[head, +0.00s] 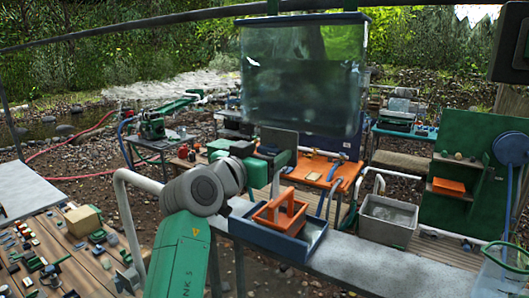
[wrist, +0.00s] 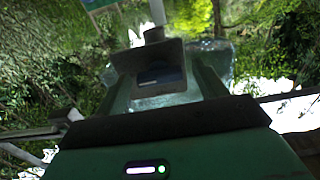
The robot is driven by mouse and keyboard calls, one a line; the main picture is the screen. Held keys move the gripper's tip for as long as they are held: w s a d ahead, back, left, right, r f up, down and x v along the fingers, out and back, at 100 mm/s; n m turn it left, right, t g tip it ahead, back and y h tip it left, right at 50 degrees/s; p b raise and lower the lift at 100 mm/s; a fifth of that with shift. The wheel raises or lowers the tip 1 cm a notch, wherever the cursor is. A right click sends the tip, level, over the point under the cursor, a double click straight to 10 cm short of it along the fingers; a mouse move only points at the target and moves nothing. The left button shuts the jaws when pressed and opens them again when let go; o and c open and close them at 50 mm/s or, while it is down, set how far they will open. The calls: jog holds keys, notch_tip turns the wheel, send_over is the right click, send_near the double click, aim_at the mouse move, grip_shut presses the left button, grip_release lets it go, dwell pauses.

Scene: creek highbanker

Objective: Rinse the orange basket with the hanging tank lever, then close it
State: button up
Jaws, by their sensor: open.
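The hanging tank (head: 300,75) is a large clear greenish box at top centre of the head view. A dark grey flat plate, which looks like its lever (head: 279,139), shows at its lower left edge. In the wrist view the lever (wrist: 148,54) appears as a grey paddle below a pale post, in line with the gap between my fingers. My gripper (head: 277,163) is open at this plate; contact cannot be told. The orange basket (head: 281,212) sits upright in a blue tray (head: 268,238), below and right of my gripper.
The tray stands on a grey bench (head: 355,262). A grey metal basin (head: 387,220) is to its right, beside a green board (head: 470,175) with shelves. A wooden table (head: 60,250) with many small parts is at left. A white pipe (head: 122,205) rises near my arm.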

jog(key=c, duration=1)
